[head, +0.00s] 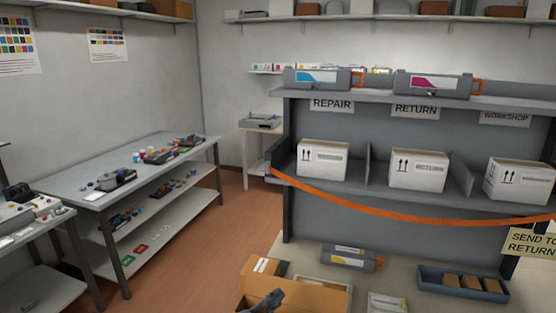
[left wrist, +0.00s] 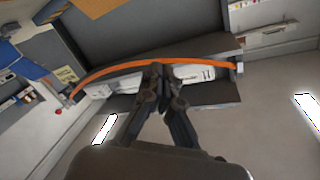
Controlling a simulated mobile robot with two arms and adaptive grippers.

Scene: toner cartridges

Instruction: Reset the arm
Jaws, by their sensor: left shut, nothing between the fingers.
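My left gripper (head: 276,295) shows only as a small dark part at the bottom edge of the head view, in front of an open cardboard box (head: 285,291). In the left wrist view my left gripper (left wrist: 159,68) has its fingers together and empty, with the shelf unit and orange strap behind. A cyan-marked toner cartridge (head: 318,78) and a magenta-marked one (head: 435,86) lie on the top shelf. Another cartridge (head: 350,257) lies on the lower surface. My right gripper is not in view.
White boxes stand in the bays labelled REPAIR (head: 323,158), RETURN (head: 417,170) and WORKSHOP (head: 521,182). An orange strap (head: 400,213) hangs across the front of the bays. A dark tray (head: 428,281) stands lower right. A workbench (head: 90,186) is at left, with open floor beside it.

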